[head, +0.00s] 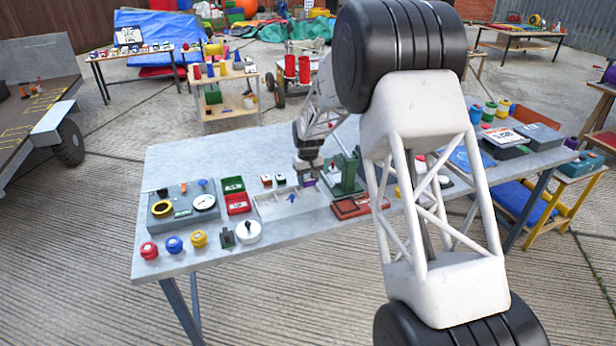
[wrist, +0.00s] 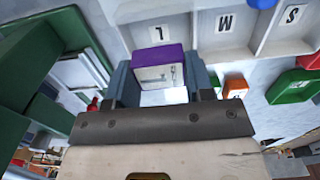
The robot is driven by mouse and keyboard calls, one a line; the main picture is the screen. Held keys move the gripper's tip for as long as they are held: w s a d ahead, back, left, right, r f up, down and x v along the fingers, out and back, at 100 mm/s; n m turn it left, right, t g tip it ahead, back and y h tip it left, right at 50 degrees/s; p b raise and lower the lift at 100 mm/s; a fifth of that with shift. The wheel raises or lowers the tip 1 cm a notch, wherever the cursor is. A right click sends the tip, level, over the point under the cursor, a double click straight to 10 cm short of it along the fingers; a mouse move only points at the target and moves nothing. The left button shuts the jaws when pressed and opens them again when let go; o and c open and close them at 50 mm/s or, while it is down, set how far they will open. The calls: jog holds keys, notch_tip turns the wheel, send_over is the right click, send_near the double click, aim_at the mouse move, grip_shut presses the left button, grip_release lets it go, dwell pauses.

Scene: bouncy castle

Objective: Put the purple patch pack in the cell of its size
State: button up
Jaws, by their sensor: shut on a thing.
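The purple patch pack (wrist: 158,70), a small box with a purple top and a pale printed face, is between the two fingers of my gripper (wrist: 161,84) in the wrist view. The gripper is shut on it. The grey sorting tray (wrist: 187,25) has cells marked L, M and S. The pack is beside the L label, at the L cell's edge in the picture; its height over the tray is unclear. In the head view my gripper (head: 309,179) is over the right end of the tray (head: 265,213), and only a bit of purple shows beneath it.
A blue piece (head: 291,198) lies in the tray. A red-and-white pack (head: 266,180) and a green-and-white pack (head: 280,178) stand behind it. A green stand (head: 345,178) is close right of my gripper, with a red tray (head: 350,208) in front. Green and red bins (head: 235,196) stand left.

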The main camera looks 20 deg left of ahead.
jog(key=shift+f, duration=1.1)
jog(key=o, duration=1.2)
jog(key=shift+o, duration=0.2)
jog(key=shift+r, duration=2)
dwell(3.5)
